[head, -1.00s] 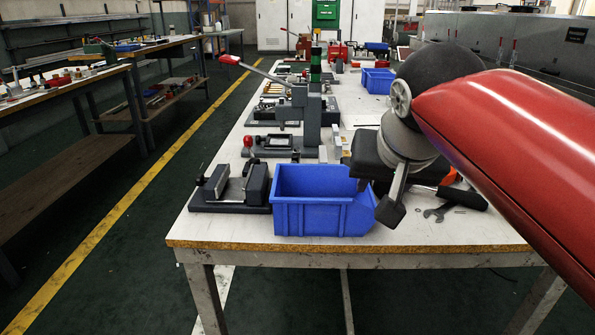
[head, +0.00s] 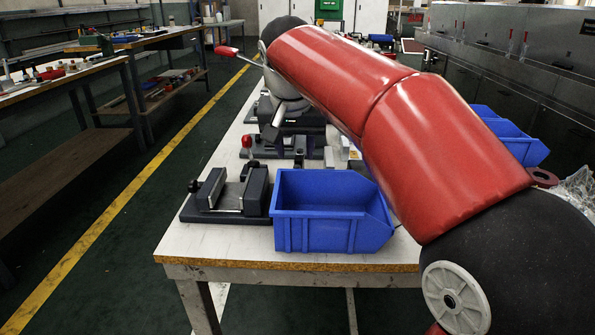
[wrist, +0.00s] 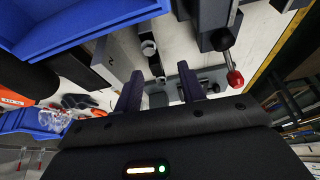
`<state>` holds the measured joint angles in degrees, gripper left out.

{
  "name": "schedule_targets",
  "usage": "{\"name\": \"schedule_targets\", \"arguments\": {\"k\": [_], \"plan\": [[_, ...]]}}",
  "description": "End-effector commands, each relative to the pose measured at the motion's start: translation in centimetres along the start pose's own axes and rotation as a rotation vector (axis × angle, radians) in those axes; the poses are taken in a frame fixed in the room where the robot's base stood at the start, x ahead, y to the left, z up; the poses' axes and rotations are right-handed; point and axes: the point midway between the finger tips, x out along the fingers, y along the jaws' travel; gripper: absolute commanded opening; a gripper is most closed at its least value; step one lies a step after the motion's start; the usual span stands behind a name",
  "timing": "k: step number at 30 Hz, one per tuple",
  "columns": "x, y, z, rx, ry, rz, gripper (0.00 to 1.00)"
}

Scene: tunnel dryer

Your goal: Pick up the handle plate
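My gripper (wrist: 160,88) shows in the wrist view with its two dark fingers apart and nothing held between them. A grey fixture (wrist: 206,77) with dark parts lies just beyond the fingertips. I cannot tell for sure which piece is the handle plate; a pale grey block (wrist: 112,62) with a dark mark lies left of the fingers. In the head view my red arm reaches over the bench, and my fingers are hidden behind the wrist.
A blue bin (head: 330,242) stands at the bench's front edge, beside a dark clamp fixture (head: 228,192). A red-knobbed lever (wrist: 234,78) rises at right in the wrist view. More blue bins (head: 515,140) stand at right. The aisle left of the bench is clear.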

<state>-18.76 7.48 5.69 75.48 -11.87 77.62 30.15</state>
Motion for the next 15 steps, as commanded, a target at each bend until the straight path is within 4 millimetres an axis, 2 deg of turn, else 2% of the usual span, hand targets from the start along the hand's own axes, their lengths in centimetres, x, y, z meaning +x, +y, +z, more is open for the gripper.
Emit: {"name": "schedule_targets", "arguments": {"k": [10, 15], "plan": [[4.9, 0.6, 0.1, 0.001, 0.0, 0.001, 0.4], [5.9, 0.5, 0.0, 0.002, 0.003, 0.0, 0.4]]}}
